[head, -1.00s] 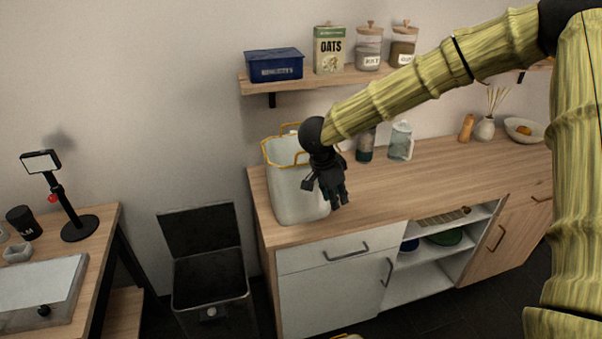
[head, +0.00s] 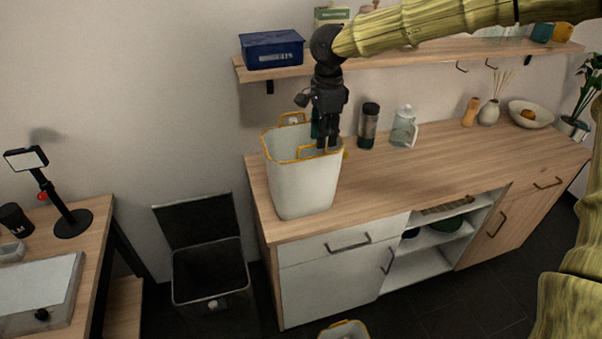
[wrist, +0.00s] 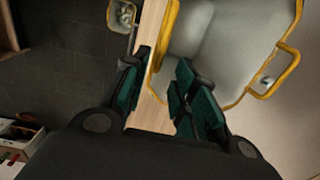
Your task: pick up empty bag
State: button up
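A tall pale grey bag (head: 300,190) with a yellow rim and handles stands upright on the left end of the wooden counter. The wrist view looks down into this bag (wrist: 225,45), and the part of its inside that shows is bare. My gripper (head: 328,146) points down at the bag's right rim. In the wrist view my gripper (wrist: 163,57) is open, with one dark green-padded finger on each side of the yellow rim. I cannot tell whether the fingers touch it. A second yellow-rimmed container (head: 343,331) is partly visible on the floor.
A dark bottle (head: 369,126) and a clear jug (head: 404,127) stand right of the bag. A shelf (head: 420,58) with a blue box (head: 272,50) hangs above. An open black bin (head: 210,280) stands on the floor at left. The counter's front middle is clear.

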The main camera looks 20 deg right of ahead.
aim_at(317, 158)
jog(key=f+p, duration=0.1)
jog(key=f, duration=0.1)
jog(key=a+f+p, duration=0.1)
jog(key=f, duration=0.2)
jog(key=f+p, duration=0.1)
jog(key=f, duration=0.1)
jog(key=shift+s+a+f, duration=0.15)
jog(key=shift+s+a, duration=0.15)
jog(key=shift+a, duration=0.1)
jog(key=shift+w+f, duration=0.2)
jog(key=shift+f, duration=0.3)
jog(key=shift+s+d, duration=0.15)
grip_shut()
